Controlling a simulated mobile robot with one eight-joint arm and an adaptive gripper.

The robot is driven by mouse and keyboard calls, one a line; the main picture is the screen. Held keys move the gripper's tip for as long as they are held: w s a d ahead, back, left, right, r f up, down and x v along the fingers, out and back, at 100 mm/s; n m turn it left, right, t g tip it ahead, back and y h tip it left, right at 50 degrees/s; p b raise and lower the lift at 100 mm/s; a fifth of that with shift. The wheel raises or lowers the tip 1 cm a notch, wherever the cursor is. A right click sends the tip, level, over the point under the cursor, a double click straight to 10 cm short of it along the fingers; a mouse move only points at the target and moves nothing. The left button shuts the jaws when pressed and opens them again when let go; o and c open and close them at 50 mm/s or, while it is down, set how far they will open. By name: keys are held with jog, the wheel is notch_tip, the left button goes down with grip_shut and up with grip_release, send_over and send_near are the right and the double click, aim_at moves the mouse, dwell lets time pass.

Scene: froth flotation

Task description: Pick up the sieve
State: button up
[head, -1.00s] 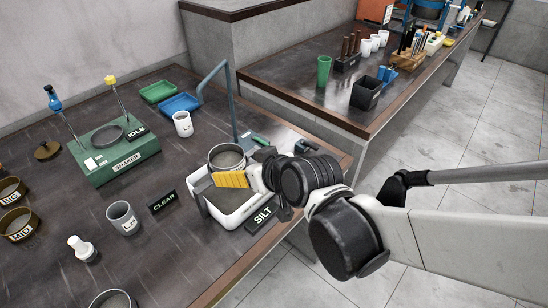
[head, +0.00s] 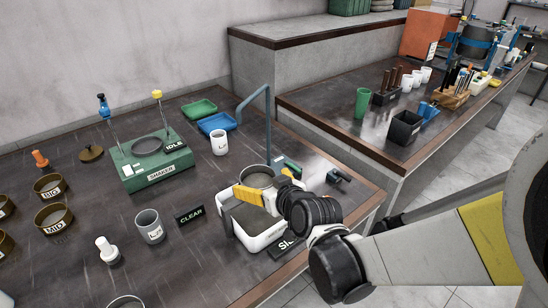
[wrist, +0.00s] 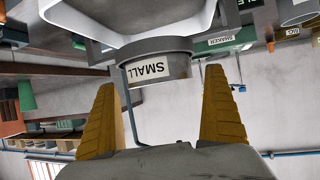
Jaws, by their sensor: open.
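The grey round sieve (head: 258,172) sits at the back of a white tub (head: 262,240) near the bench's front edge. In the wrist view the sieve (wrist: 155,62) carries a "SMALL" label and appears upside down, just beyond the fingertips and roughly between them. My gripper (wrist: 160,82) is open, with its two yellow fingers spread and nothing between them. In the head view one yellow finger of my gripper (head: 240,192) crosses in front of the sieve's lower part and hides it. I cannot tell whether a finger touches it.
A green shaker (head: 157,165) stands to the left behind, with brown "BIG" (head: 50,187) and "MID" (head: 54,219) sieves at far left. A grey cup (head: 150,227) and a "CLEAR" sign (head: 189,215) stand left of the tub. A blue bent pipe (head: 268,120) rises behind the sieve.

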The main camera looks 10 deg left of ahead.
aim_at(252, 175)
jog(key=b+x, duration=0.1)
jog(key=x, duration=0.2)
jog(key=shift+w+a+f, duration=0.15)
jog(key=shift+w+f, duration=0.05)
jog(key=shift+r, duration=0.1)
jog(key=c, duration=1.1)
jog(key=shift+c, duration=0.2)
jog(key=shift+r, duration=0.1)
